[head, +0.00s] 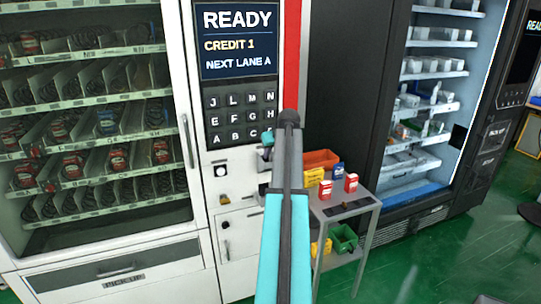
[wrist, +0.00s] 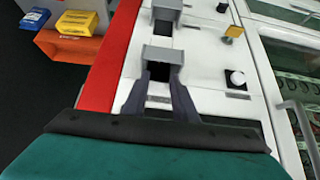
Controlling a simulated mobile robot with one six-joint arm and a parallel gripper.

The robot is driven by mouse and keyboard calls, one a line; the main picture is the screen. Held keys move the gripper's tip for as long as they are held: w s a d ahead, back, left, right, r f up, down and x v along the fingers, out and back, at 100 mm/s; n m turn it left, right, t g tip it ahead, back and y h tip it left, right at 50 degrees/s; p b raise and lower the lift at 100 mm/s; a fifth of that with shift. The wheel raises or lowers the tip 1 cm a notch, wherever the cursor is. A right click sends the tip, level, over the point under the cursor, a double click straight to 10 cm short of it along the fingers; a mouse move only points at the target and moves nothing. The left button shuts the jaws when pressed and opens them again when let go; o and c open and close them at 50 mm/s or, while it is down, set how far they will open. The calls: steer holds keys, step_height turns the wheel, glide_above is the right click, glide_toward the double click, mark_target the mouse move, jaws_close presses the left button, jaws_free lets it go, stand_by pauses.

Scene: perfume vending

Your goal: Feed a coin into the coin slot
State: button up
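The vending machine's white panel carries two grey fittings with dark openings. The nearer grey fitting (wrist: 170,54) lies at my fingertips in the wrist view; I cannot tell for certain which fitting is the coin slot. My gripper (wrist: 160,78) has its two dark fingers apart, with a dark gap and a small label visible between them. I see no coin between them. In the head view my arm largely hides the gripper and this part of the panel. The machine's screen (head: 238,42) reads READY, CREDIT 1, NEXT LANE A.
A keypad (head: 240,118), a round button (head: 221,171) and a brass-coloured knob (head: 225,199) are on the panel. A grey side table (head: 365,206) with small boxes and an orange bin (head: 321,158) stands close at right. A black-framed machine (head: 383,100) stands behind it.

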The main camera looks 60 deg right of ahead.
steer(key=b+v, duration=0.3)
steer(key=v, duration=1)
steer(key=shift+b, duration=0.3)
steer(key=shift+a+r, duration=0.1)
stand_by(1.1)
